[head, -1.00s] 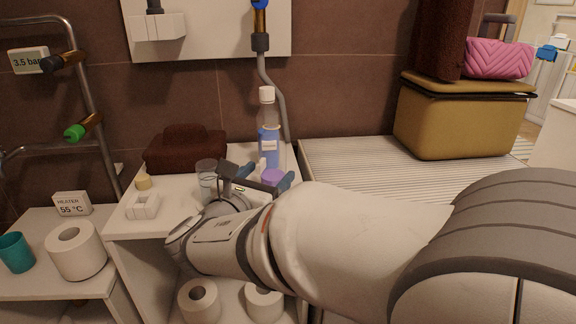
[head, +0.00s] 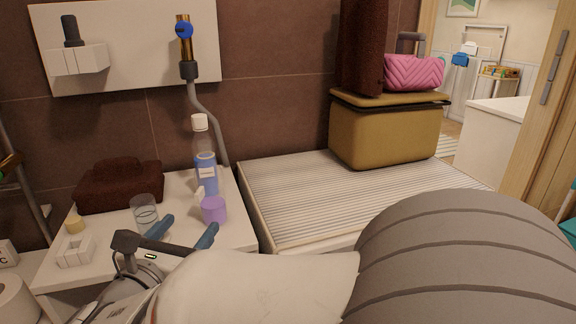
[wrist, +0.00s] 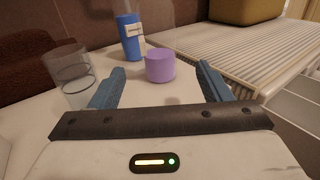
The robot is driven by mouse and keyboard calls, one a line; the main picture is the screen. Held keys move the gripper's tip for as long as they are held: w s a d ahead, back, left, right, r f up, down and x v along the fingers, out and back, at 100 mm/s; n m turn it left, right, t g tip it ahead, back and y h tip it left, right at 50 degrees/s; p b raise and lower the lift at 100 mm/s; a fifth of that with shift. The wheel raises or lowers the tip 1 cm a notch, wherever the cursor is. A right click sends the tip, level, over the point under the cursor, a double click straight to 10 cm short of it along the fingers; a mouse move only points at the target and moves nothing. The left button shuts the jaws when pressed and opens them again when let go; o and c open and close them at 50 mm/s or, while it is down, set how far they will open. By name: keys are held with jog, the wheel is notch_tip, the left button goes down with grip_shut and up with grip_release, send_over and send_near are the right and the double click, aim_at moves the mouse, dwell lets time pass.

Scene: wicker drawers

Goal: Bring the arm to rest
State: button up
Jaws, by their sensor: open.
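My gripper (head: 185,236) is open and empty, with its two blue fingers spread apart. In the wrist view my gripper (wrist: 160,88) points across the white table, and a purple cup-like object (wrist: 160,66) stands beyond and between the fingertips, apart from them. The purple object also shows in the head view (head: 213,210), just past the fingers. A clear glass (head: 145,214) stands to the left of the fingers. My arm stretches in from the right foreground and hides the front of the table.
A bottle with blue liquid (head: 205,165) stands behind the purple object. A dark brown folded towel (head: 120,186) lies at the back left. A white ribbed bench (head: 310,190) is to the right, with a tan case (head: 385,135) on it. A white roll (head: 15,300) is far left.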

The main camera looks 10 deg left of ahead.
jog(key=w+d+r+m+g+h+p, duration=0.1)
jog(key=w+d+m+p, duration=0.1)
jog(key=d, duration=0.3)
jog(key=w+d+m+g+h+p, duration=0.2)
jog(key=d+m, duration=0.1)
jog(key=d, duration=0.2)
jog(key=w+d+r+m+g+h+p, duration=0.1)
jog(key=w+d+m+g+h+p, duration=0.1)
jog(key=d, duration=0.4)
jog(key=shift+w+r+m, duration=0.1)
jog(key=shift+r+m, duration=0.2)
jog(key=shift+m, duration=0.1)
jog(key=s+d+r+m+g+p, duration=0.1)
jog(key=s+d+m+g+p, duration=0.2)
jog(key=d+m+g+p, duration=0.5)
jog(key=s+d+r+m+g+p, duration=0.15)
jog(key=d+m, duration=0.45)
jog(key=d, duration=0.6)
jog(key=s+d+r+m+y+p, duration=0.4)
jog(key=m+p, duration=0.4)
jog(key=m, duration=0.5)
jog(key=shift+s+d+r+m+g+y, duration=0.15)
jog(key=shift+s+r+m+g+y, duration=0.25)
jog(key=shift+s+r+y, duration=0.75)
jog(key=shift+s+f, duration=0.2)
jog(key=shift+f, duration=0.15)
